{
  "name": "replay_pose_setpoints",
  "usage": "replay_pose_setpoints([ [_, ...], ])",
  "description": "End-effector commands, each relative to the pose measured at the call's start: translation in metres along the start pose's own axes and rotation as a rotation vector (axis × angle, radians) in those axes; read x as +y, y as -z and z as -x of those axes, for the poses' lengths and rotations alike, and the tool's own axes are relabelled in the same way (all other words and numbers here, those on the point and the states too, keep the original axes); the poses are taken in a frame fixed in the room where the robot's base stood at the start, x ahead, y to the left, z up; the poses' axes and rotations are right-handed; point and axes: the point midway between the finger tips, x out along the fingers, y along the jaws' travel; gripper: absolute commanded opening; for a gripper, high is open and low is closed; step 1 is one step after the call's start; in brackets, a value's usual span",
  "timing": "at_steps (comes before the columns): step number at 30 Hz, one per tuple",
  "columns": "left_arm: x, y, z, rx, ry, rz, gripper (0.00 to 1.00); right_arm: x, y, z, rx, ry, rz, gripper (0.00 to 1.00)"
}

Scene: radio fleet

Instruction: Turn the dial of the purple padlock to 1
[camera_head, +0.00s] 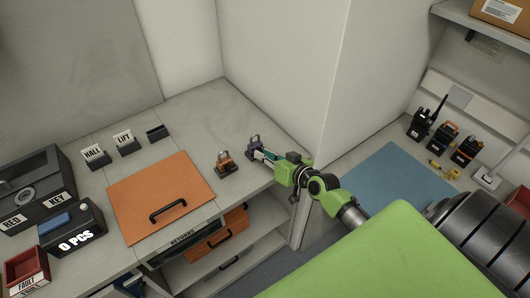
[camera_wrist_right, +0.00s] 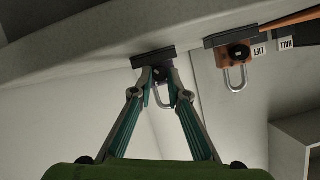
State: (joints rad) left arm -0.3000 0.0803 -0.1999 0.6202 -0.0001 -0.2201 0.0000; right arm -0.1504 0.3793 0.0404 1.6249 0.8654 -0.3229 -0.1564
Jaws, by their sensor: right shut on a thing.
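The purple padlock (camera_head: 253,143) stands on a dark base near the right end of the grey counter. In the right wrist view the padlock (camera_wrist_right: 158,88) shows its pale shackle between my fingers. My right gripper (camera_head: 261,153) reaches in from the right, and its fingertips (camera_wrist_right: 160,72) close on the small dark dial at the padlock's front. The number on the dial is hidden by the fingers. My left gripper is not in view.
An orange padlock (camera_head: 225,160) stands on its own base just left of the purple one. An orange panel with a black handle (camera_head: 122,198) lies further left. HALL (camera_head: 94,156) and LIFT (camera_head: 126,143) holders stand behind it. A wall rises behind and right of my gripper.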

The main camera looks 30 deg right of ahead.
Motion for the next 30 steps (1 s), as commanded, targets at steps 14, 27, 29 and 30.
replay_pose_setpoints([
  [14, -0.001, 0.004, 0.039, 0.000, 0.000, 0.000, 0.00, -0.007, -0.001, 0.000, -0.001, -0.162, 0.387, 0.00],
  [27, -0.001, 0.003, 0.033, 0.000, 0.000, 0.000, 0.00, -0.009, -0.005, -0.002, -0.001, -0.299, 0.719, 0.00],
  [29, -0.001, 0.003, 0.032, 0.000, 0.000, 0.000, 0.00, -0.009, -0.005, -0.002, -0.001, -0.312, 0.751, 0.00],
  [30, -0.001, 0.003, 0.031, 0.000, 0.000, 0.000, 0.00, -0.009, -0.005, -0.002, -0.001, -0.320, 0.770, 0.00],
])
